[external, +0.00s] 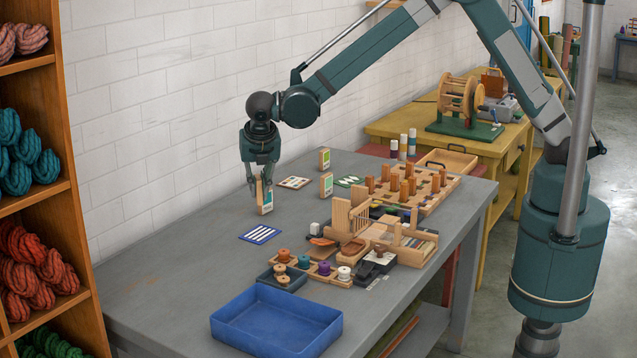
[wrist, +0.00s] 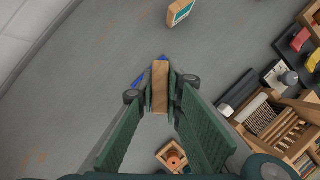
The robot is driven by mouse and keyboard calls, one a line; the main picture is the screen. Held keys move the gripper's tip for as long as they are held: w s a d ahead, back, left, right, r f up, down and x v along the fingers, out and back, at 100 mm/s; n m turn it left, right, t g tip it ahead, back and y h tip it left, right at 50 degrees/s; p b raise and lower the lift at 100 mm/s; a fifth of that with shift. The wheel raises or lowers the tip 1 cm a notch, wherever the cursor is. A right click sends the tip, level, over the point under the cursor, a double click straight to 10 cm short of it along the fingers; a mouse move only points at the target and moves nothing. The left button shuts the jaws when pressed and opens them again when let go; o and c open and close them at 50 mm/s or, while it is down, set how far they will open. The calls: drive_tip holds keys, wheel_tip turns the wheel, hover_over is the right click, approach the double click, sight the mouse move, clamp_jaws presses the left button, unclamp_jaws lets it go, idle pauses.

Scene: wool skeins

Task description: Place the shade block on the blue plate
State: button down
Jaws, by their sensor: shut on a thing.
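The shade block (external: 266,199) is a thin upright wooden block with a teal and pale face. My gripper (external: 261,174) is shut on its upper part, pointing down over the back of the grey table. I cannot tell whether the block's foot touches the table. In the wrist view, the block (wrist: 160,92) shows edge-on between the fingers. The blue plate (external: 260,234), flat with white stripes, lies on the table just in front of the block in the external view. In the wrist view, only small blue bits of the plate (wrist: 137,82) show beside the block and fingers.
Similar upright blocks (external: 326,185) and flat cards (external: 294,183) stand and lie to the right. Wooden racks, a peg board (external: 437,199) and spools crowd the right and front. An empty blue tray (external: 277,328) sits at the front. The table's left side is clear.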

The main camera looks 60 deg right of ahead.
drive_tip(key=shift+s+a, duration=0.1)
drive_tip(key=shift+a, duration=0.15)
approach(259, 231)
drive_tip(key=shift+w+d+f+b, duration=0.2)
drive_tip(key=shift+w+d+b, duration=0.2)
drive_tip(key=shift+w+d, duration=0.25)
drive_tip(key=shift+f+b, duration=0.3)
drive_tip(key=shift+f, duration=1.55)
drive_tip(key=shift+f, duration=0.2)
drive_tip(key=c, duration=2.5)
unclamp_jaws()
drive_tip(key=shift+o, duration=0.2)
